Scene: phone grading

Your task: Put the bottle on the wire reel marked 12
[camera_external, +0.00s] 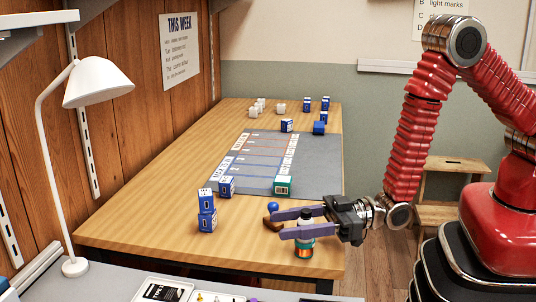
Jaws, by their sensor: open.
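My gripper (279,224) has two purple fingers, spread open, reaching left over the near right part of the table. A small bottle (305,214) with a dark cap and pale body shows between the fingers, upright. A wire reel (304,248) with copper-coloured wire and green-teal rims shows directly below it, at the near finger. The bottle appears to stand on this reel, but the near finger hides where they meet. I cannot tell whether the fingers touch the bottle. No number on the reel is readable.
A blue ball (272,207) and a brown object (271,224) lie near my fingertips. Stacked blue-and-white boxes (207,211) stand to the left. A white lamp (97,82) stands at far left.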

